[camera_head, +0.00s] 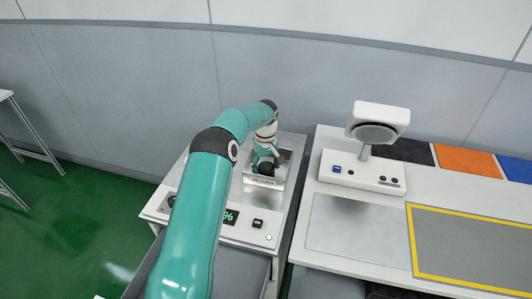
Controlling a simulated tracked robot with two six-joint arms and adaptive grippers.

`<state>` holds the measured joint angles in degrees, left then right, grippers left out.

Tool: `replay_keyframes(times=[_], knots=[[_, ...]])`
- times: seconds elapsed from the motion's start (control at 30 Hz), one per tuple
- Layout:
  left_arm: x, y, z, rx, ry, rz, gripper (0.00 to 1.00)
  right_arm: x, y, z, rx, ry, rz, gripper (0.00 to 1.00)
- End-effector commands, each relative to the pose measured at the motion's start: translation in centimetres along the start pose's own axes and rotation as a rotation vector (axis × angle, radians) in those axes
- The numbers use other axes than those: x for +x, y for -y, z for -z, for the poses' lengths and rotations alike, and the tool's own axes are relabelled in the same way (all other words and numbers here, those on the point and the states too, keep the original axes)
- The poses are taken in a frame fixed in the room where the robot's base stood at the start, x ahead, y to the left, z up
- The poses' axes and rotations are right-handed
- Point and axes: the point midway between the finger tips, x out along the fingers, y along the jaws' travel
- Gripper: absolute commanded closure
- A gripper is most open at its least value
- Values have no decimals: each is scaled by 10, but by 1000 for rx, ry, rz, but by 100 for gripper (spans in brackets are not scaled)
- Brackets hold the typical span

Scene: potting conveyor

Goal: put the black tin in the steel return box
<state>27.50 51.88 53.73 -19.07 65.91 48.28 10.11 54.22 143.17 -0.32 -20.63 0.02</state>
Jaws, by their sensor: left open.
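A small steel box (264,182) with a dark label on its front stands on the left bench, and I take it for the return box. My left arm reaches up over this bench and bends down at the box. My left gripper (282,157) is small and dark there, at or just over the box opening, and open. The wrist and gripper hide most of the inside of the box. I cannot make out the black tin; it may be hidden behind my arm. My right gripper is not in view.
The left bench has a panel with a green display (231,217) and a button (258,223). A gap separates it from the right bench, which holds a white device (362,173) with a round head, a bare steel plate (355,232), a yellow-framed grey area (470,250) and coloured squares.

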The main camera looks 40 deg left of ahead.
Motion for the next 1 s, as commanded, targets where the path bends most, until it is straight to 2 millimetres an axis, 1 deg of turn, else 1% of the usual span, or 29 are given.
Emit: replay_keyframes(times=[0.03, 0.13, 0.3, 0.4, 0.5, 0.67, 1.0], knots=[[-8, -1, 1, 0, -5, -5, 29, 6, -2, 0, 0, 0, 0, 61], [-29, -1, 1, 0, -5, -6, 29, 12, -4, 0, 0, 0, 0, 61], [-64, -1, 1, -1, -4, -4, 29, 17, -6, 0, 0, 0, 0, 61], [-80, -1, 0, 0, -4, -4, 29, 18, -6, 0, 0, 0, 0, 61], [-91, 0, 1, 0, -3, -3, 29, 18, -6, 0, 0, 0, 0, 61], [-99, 0, 0, 0, -1, -1, 29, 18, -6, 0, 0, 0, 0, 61], [-99, 1, 0, -1, -1, -1, 29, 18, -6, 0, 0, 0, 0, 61]])
